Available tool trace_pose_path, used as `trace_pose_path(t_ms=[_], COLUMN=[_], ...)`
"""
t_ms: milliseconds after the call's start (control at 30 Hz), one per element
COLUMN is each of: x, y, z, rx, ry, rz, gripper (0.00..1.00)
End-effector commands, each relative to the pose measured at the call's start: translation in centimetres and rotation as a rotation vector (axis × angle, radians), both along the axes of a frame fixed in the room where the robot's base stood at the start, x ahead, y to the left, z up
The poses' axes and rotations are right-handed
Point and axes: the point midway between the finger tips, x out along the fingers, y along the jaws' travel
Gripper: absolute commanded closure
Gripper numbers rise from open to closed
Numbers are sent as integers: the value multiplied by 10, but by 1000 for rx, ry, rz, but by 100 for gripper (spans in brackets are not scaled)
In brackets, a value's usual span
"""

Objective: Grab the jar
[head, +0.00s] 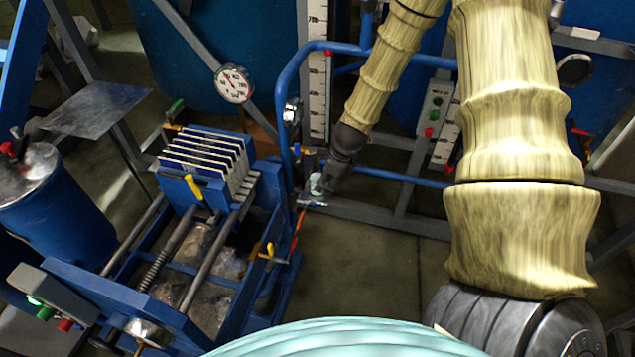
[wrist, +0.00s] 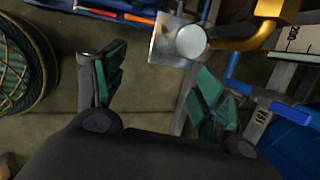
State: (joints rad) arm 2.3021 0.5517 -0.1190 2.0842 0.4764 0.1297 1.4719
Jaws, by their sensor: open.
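The jar (wrist: 190,41) shows in the wrist view as a small pale round shape on a square metal plate (wrist: 163,46), close to the end of a golden pipe (wrist: 262,32). My gripper (wrist: 161,68) is open, with its two dark green-padded fingers spread apart. Nothing is between the fingers. The jar lies beyond the fingertips, nearer the right finger, with a visible gap. In the head view, the jar (head: 316,184) is a tiny pale shape at the left of my gripper (head: 325,182). The fingers are too small and dark there to tell apart.
A blue filter press (head: 205,185) stands left of the gripper in the head view. Blue pipe railing (head: 284,110) and a white gauge scale (head: 318,70) are close to the arm. A blue barrel (head: 60,225) stands far left. Bare floor (head: 375,260) lies in front.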

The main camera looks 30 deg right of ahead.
Motion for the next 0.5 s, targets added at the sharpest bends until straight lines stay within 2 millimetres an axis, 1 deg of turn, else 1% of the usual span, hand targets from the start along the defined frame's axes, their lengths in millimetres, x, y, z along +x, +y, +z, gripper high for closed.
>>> trace_pose_path(t_ms=[33, 100, 233, 367, 500], x=[11, 21, 31, 36, 40], y=[-8, -15, -23, -24, -22], z=[12, 24, 36, 33, 20], rx=[45, 98, 158, 175, 175], ry=[-17, -30, -41, -42, -41], rz=[-87, -184, -287, -319, -318], gripper=[29, 29, 29, 29, 29])
